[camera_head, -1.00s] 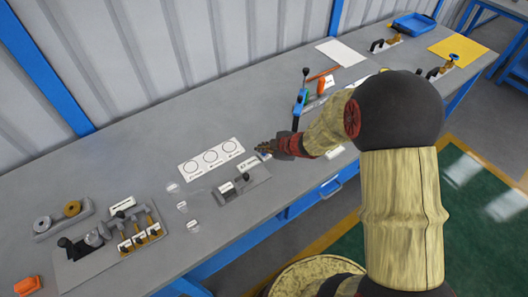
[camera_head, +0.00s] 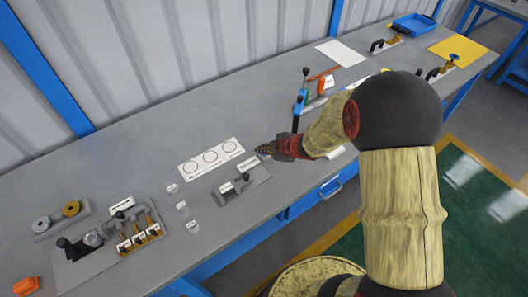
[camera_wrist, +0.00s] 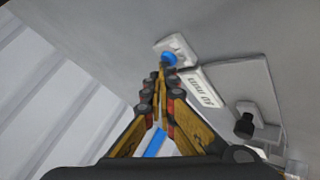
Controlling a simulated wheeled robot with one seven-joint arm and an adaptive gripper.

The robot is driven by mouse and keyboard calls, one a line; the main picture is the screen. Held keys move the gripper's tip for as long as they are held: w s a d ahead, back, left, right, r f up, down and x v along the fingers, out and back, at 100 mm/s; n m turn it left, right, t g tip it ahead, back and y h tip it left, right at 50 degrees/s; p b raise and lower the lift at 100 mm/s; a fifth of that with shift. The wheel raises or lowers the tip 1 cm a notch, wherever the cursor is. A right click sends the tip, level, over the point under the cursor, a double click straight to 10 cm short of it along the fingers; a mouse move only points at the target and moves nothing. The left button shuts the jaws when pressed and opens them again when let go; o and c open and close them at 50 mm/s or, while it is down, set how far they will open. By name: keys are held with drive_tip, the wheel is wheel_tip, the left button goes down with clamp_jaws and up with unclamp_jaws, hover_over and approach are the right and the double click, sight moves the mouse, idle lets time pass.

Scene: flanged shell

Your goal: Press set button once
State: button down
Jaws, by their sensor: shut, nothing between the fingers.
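My gripper (camera_head: 264,150) is shut and empty. In the head view it is above the back right end of a grey flanged plate (camera_head: 228,200) on the bench. In the wrist view my fingertips (camera_wrist: 160,72) point at a round blue button (camera_wrist: 168,59) on a small pale block. The tips overlap its lower edge; I cannot tell whether they touch it. A white label (camera_wrist: 203,88) with dark print lies beside the button, too blurred to read surely. The label also shows in the head view (camera_head: 247,164). The button is not visible in the head view.
A black knob (camera_wrist: 245,123) stands on the same plate, also seen in the head view (camera_head: 246,177). A fixture with brass pieces (camera_head: 138,232) stands left. A blue-handled upright tool (camera_head: 301,98) stands behind my arm.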

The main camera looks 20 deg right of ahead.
drive_tip(key=shift+r+p, duration=0.9)
drive_tip(key=shift+p, duration=0.1)
wheel_tip(320, 180, up, 5)
drive_tip(key=p, duration=0.5)
idle(0.6)
